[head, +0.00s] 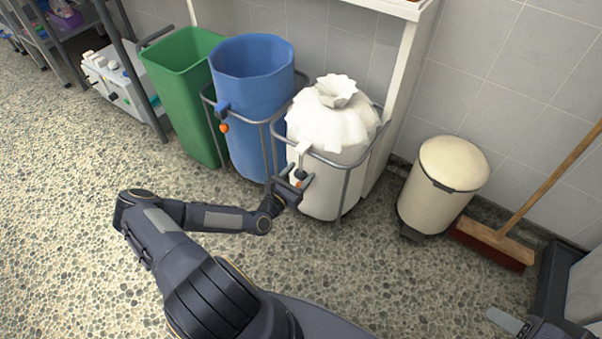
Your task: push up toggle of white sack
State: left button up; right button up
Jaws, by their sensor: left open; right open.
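The white sack (333,128) hangs in a grey metal frame, its gathered neck at the top. A small white toggle (304,148) is on its front left, with a cord running down and a small orange piece (298,184) below. My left gripper (297,179) is open in front of the sack, below the white toggle, with its fingers either side of the cord's lower end. I cannot tell whether they touch it.
A blue bin (250,75) with its own blue toggle (222,106) and a green bin (180,85) stand left of the sack. A cream pedal bin (440,190) and a broom (495,245) are to the right. The pebbled floor (60,200) at left is clear.

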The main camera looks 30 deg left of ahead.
aim_at(301, 172)
pick_arm(q)
jog(key=shift+w, duration=0.55)
jog(key=shift+c, duration=0.2)
grip_shut()
notch_tip(301, 172, up, 8)
jog(key=shift+r+p, duration=0.25)
jog(key=shift+p, duration=0.9)
jog(key=shift+o, duration=0.2)
grip_release()
